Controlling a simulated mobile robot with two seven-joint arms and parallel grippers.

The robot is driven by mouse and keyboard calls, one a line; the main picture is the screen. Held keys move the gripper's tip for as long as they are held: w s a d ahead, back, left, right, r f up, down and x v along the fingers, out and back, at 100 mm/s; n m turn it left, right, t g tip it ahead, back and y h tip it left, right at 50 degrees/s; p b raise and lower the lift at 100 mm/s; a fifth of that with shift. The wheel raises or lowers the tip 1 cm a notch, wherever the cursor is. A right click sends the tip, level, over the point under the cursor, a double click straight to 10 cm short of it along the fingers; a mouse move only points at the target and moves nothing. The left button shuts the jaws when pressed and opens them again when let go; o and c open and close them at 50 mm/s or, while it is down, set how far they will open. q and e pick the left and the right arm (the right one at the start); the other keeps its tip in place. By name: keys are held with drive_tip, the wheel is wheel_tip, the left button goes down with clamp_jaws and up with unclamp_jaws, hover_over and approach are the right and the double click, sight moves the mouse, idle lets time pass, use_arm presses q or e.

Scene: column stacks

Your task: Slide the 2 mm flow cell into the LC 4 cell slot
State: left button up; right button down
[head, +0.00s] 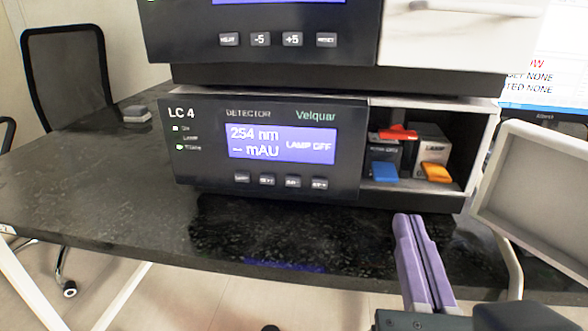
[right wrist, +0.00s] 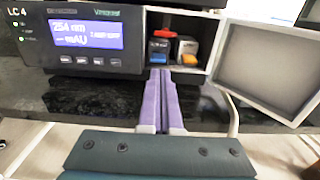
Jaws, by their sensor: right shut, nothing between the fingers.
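The LC 4 detector (head: 210,170) stands on the dark bench, its screen reading 254 nm and LAMP OFF. Its right bay (head: 462,190) is open. Inside, a dark block with a blue tab (head: 384,171) sits on the left, with a red piece (head: 398,133) above it. A grey block labelled LAMP (head: 429,142) with an orange tab (head: 436,172) sits on the right. I cannot tell which part is the 2 mm flow cell. My right gripper (head: 416,217), with purple fingers, is shut and empty just in front of the bay; it also shows in the right wrist view (right wrist: 161,74). My left gripper is out of view.
A grey rimmed panel (head: 535,190) stands out at the right of the bay, close to my right gripper. Another unit (head: 265,35) is stacked above the detector. The bench (head: 100,195) is clear at left, apart from a small grey object (head: 137,113).

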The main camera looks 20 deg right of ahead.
sight(389, 155)
drive_tip(key=b+x, duration=0.1)
drive_tip(key=x, duration=1.3)
drive_tip(key=shift+a, duration=0.1)
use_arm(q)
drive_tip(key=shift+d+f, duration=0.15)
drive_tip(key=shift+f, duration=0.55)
use_arm(e)
drive_tip(key=shift+w+d, duration=0.25)
drive_tip(key=shift+w, duration=0.1)
drive_tip(key=shift+w+d+f, duration=0.2)
drive_tip(key=shift+d, duration=0.05)
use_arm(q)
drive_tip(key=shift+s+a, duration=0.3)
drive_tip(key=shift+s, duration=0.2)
use_arm(e)
drive_tip(key=shift+f, duration=0.1)
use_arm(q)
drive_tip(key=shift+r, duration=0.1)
